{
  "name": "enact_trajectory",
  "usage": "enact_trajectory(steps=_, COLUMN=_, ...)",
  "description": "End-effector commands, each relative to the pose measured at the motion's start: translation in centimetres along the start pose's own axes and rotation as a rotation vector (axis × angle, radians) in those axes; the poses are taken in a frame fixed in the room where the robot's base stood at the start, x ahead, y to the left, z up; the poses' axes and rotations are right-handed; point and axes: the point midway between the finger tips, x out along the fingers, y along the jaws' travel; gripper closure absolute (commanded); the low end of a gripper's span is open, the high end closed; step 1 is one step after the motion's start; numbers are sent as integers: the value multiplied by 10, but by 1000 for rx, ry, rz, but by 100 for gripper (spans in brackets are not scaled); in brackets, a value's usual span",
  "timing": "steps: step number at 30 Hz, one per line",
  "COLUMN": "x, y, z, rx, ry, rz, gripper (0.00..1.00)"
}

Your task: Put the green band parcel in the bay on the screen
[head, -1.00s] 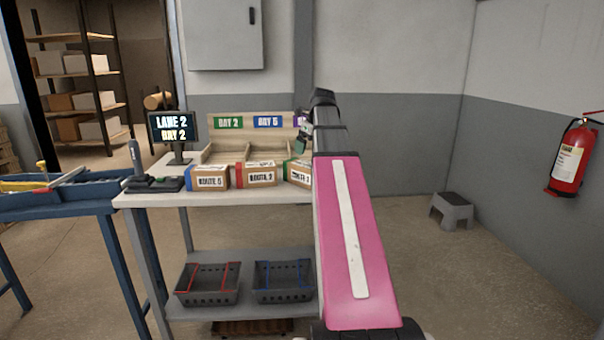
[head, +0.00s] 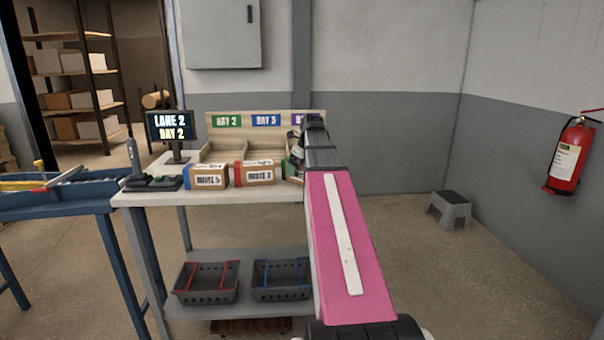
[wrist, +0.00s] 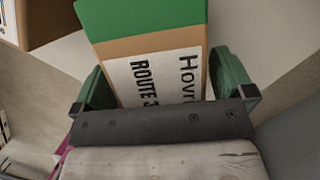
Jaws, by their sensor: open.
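The green band parcel (wrist: 155,50) is a brown box with a green band and a white route label, large in the wrist view. My gripper (wrist: 162,75) is open, its two green fingers on either side of the parcel; I cannot tell if they touch it. In the head view, my arm hides most of the parcel. The screen (head: 173,128) reads "LANE 2, BAY 2". The bay under the green "BAY 2" sign (head: 228,121) is the left compartment of the wooden bay rack (head: 250,134) behind the parcels.
A blue band parcel (head: 208,176) and a red band parcel (head: 255,174) stand left of my arm on the table's front. Two baskets (head: 206,284) sit on the lower shelf.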

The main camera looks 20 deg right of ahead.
Motion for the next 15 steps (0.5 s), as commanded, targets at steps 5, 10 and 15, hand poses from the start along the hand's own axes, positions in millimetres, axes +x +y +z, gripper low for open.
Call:
enact_trajectory(steps=5, x=0, y=0, z=0, rx=0, ry=0, rz=0, gripper=0)
enact_trajectory(steps=10, x=0, y=0, z=0, rx=0, ry=0, rz=0, gripper=49)
enact_trajectory(steps=15, x=0, y=0, z=0, rx=0, ry=0, rz=0, gripper=63)
